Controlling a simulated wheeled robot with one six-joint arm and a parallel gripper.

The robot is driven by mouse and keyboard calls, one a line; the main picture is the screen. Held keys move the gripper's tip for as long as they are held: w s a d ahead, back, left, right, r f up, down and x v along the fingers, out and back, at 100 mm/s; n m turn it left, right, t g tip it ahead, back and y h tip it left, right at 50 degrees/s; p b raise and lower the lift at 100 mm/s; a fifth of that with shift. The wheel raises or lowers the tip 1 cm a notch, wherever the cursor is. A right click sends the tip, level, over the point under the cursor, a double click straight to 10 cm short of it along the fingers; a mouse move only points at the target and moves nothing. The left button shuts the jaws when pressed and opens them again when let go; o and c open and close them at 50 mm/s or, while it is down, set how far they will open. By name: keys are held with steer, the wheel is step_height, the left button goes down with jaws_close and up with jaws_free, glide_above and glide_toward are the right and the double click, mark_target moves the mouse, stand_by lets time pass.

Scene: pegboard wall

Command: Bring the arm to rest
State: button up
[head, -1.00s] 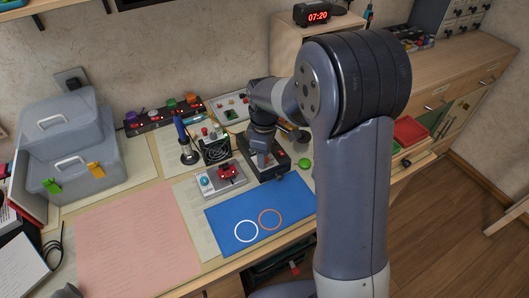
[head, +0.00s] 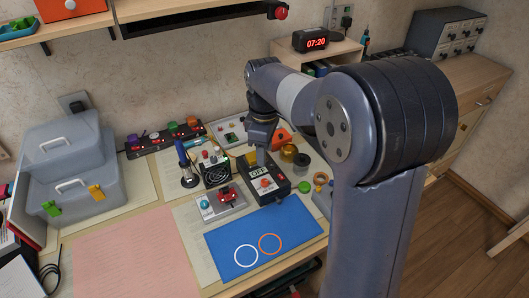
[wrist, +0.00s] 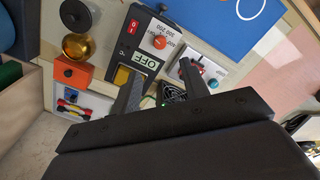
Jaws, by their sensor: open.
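My gripper (head: 261,155) is above the back of the workbench, pointing down over the far end of a black station box (head: 265,180) with an orange-red knob and a display reading OFF. In the wrist view my two dark fingers (wrist: 158,92) are spread apart with nothing held between them. The black box (wrist: 145,45) shows beyond the fingers, with its OFF display, a yellow square part and a red switch. Whether the fingertips touch the box cannot be told.
A blue mat (head: 285,228) with a white and an orange ring lies at the front. A small fan (head: 216,172), a soldering iron in its stand (head: 187,165) and a grey box with red clamp (head: 222,202) stand left. A shelf (head: 60,30) hangs above. A digital clock (head: 315,41) sits behind.

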mark_target(265, 181)
step_height(265, 181, down, 11)
steer(key=shift+r+b, duration=0.15)
steer(key=shift+b, duration=0.2)
stand_by(0.5)
